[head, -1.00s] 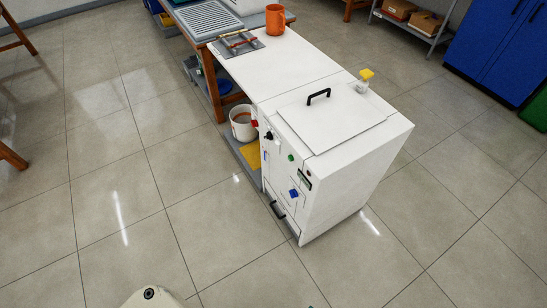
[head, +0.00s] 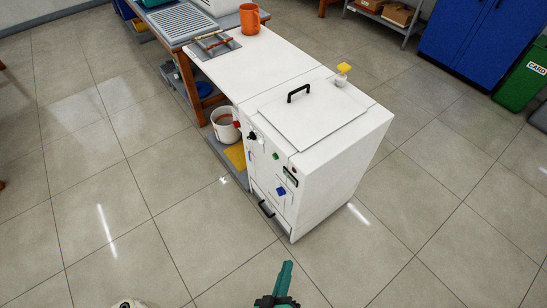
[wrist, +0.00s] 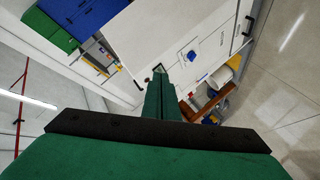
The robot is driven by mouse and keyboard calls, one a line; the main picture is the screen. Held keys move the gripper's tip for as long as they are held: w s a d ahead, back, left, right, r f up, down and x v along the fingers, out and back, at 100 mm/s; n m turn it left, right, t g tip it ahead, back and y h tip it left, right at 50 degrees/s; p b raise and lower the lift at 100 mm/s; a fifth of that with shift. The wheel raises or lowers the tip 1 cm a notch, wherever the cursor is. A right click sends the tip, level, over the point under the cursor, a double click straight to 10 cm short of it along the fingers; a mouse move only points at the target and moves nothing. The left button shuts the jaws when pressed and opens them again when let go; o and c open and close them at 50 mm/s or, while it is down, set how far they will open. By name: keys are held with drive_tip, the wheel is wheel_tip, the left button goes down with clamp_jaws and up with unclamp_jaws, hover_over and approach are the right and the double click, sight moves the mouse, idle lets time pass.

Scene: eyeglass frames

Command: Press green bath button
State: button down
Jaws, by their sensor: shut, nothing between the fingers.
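The small green button (head: 275,156) is on the front panel of the white bath cabinet (head: 347,168), above the blue knob (head: 281,191) in the head view. I cannot make out the green button in the wrist view, where my fingers cover part of the cabinet. My gripper (head: 287,264) is green and shut, with nothing held. It is in front of the cabinet and well apart from it, at the bottom of the head view. In the wrist view its fingertips (wrist: 159,72) point toward the cabinet front.
A black drawer handle (head: 266,208) is low on the front. A white bucket (head: 225,127) stands beside the cabinet. The floor in front is clear.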

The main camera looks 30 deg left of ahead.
sight(275, 156)
drive_tip(key=w+a+f+n+y, duration=0.1)
drive_tip(key=w+a+f+n, duration=0.4)
drive_tip(key=w+a+n, duration=0.3)
drive_tip(key=w+a+r+n+y, duration=0.1)
drive_tip(key=w+a+r+n, duration=0.1)
drive_tip(key=w+a+n, duration=0.4)
drive_tip(key=w+a+r+n, duration=0.2)
drive_tip(key=w+a+n, duration=0.5)
drive_tip(key=a, duration=0.8)
drive_tip(key=shift+w+a+r+n+t+y, duration=0.2)
drive_tip(key=shift+w+n+t+y, duration=0.15)
drive_tip(key=shift+w, duration=0.2)
drive_tip(key=w+d, duration=0.3)
drive_tip(key=w, duration=0.5)
drive_tip(key=shift+d, duration=0.2)
drive_tip(key=shift+w, duration=0.2)
drive_tip(key=shift+w+d, duration=0.15)
drive_tip(key=shift+w, duration=0.1)
